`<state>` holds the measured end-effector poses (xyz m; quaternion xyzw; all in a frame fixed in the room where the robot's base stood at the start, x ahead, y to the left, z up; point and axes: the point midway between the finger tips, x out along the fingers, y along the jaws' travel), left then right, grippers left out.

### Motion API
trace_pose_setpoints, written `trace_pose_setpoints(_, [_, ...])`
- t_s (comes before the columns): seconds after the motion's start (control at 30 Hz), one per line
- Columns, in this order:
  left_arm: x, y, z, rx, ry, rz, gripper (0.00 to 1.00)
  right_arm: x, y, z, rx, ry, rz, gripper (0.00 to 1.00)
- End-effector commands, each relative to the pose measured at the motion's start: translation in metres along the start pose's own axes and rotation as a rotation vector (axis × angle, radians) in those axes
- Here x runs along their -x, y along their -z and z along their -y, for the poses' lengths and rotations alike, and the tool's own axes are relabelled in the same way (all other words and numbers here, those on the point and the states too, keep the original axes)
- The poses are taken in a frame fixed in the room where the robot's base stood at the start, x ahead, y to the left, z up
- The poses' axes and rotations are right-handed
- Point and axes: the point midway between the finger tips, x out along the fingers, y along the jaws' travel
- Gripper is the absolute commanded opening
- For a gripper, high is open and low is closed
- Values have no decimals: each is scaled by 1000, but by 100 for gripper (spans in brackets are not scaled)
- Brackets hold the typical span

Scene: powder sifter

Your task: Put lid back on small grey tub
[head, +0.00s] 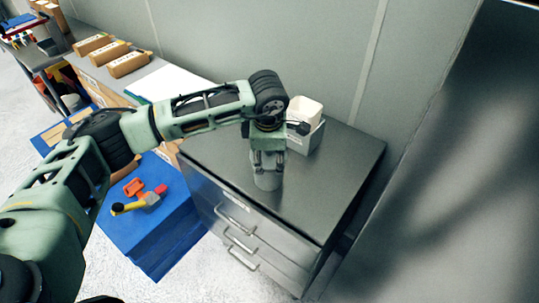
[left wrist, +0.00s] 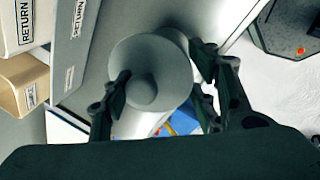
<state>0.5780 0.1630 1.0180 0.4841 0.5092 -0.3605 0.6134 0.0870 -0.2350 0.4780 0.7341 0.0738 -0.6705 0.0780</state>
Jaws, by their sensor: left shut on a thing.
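The small grey tub (head: 267,181) stands upright on the dark top of the drawer cabinet (head: 325,200). My left gripper (head: 267,163) points down directly over it. In the left wrist view, the round grey lid (left wrist: 168,62) with its knob (left wrist: 143,92) lies between the fingers of my left gripper (left wrist: 160,68), which are shut on it. My right gripper is out of view.
A grey bin (head: 307,138) holding a cream container (head: 304,108) stands close behind my left gripper. Cardboard boxes (head: 128,64) line the wall at upper left. A blue surface (head: 172,222) with orange and yellow items lies lower. The cabinet top's right side is clear.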

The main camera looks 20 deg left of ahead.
Motion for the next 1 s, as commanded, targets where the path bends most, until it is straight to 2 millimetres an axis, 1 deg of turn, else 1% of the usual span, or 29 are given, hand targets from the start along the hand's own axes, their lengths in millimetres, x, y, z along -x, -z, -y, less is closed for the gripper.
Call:
trace_pose_setpoints(0.57, [0,0,0,0,0,0,14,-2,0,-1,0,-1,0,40])
trace_pose_setpoints(1.0, [-1,0,0,1,1,-1,14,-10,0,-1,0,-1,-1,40])
